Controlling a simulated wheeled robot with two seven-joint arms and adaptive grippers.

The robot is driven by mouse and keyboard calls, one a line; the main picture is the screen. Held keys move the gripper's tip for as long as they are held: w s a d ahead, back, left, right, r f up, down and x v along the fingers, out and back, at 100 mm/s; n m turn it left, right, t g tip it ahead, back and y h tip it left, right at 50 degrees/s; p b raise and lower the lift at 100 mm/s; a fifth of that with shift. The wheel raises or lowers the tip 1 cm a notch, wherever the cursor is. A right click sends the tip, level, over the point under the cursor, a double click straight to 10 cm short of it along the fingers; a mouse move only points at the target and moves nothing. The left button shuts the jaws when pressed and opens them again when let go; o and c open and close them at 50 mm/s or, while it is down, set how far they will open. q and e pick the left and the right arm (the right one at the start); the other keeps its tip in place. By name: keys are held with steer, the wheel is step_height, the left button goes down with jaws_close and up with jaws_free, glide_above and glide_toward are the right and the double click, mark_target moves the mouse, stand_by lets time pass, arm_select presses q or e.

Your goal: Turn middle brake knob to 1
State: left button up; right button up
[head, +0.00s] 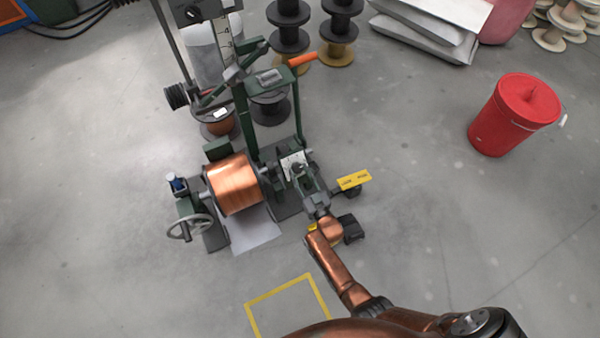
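A small white dial plate (287,161) with a dark knob (298,167) sits on the green machine, to the right of the copper spool (235,185). I take this to be the middle brake knob. Its scale is too small to read. My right gripper (304,178) comes from the lower right, with its fingertips at or very close to the knob. The fingers overlap the knob and dial, so I cannot tell whether they touch or grip it. My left gripper is not in view.
A handwheel (190,228) stands left of the spool. A yellow sign (354,180) is right of my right gripper. A green frame with an orange handle (302,59) rises behind the dial. A red bucket (515,114) stands right. The floor between bucket and machine is clear.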

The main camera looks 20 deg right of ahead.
steer(key=c, duration=0.6)
